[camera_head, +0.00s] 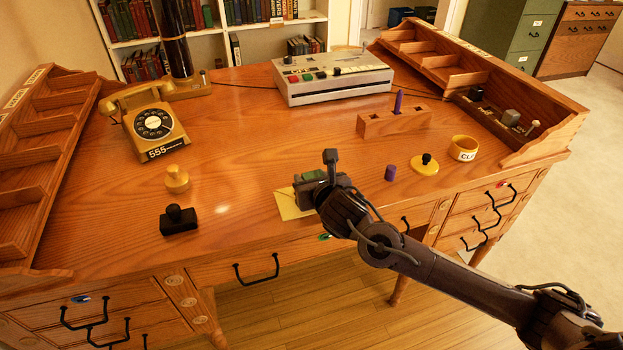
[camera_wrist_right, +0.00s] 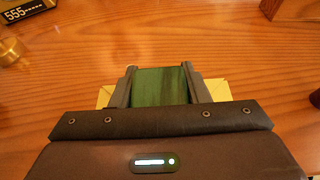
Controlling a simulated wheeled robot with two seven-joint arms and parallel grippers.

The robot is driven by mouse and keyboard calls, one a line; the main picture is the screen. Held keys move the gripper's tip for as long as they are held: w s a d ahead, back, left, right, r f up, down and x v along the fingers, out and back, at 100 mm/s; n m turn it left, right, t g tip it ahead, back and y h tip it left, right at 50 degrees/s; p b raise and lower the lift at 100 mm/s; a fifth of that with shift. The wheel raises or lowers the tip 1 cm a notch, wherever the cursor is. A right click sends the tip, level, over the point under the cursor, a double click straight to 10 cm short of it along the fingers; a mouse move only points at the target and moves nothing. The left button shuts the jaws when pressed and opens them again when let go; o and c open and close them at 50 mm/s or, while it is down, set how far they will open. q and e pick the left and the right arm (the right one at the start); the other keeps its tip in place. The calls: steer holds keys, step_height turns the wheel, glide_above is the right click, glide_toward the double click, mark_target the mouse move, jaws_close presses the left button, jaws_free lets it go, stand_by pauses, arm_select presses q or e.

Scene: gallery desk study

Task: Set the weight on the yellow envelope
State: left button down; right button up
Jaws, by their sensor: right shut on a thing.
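The yellow envelope (camera_head: 289,207) lies flat near the desk's front edge. My right gripper (camera_head: 313,184) is over it and covers much of it. The gripper is shut on a green block, the weight (camera_head: 311,175). In the right wrist view the green weight (camera_wrist_right: 161,85) sits between the two fingers, and corners of the yellow envelope (camera_wrist_right: 219,90) show on both sides of it. The weight is on or just above the envelope; I cannot tell whether they touch. My left gripper is not in view.
A black stamp (camera_head: 179,220) and a brass-coloured knobbed piece (camera_head: 177,179) stand to the left. A purple cylinder (camera_head: 390,173), a yellow piece with a black knob (camera_head: 427,164) and a yellow cup (camera_head: 463,148) stand to the right. A wooden block (camera_head: 377,125) is behind.

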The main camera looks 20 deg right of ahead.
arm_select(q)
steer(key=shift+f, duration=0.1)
arm_select(e)
steer(key=shift+f+b, duration=0.25)
steer(key=shift+b, duration=0.1)
steer(key=o, duration=0.8)
steer(key=shift+c, duration=0.2)
steer(key=o, duration=0.4)
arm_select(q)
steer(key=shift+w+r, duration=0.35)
arm_select(e)
steer(key=shift+r, duration=0.1)
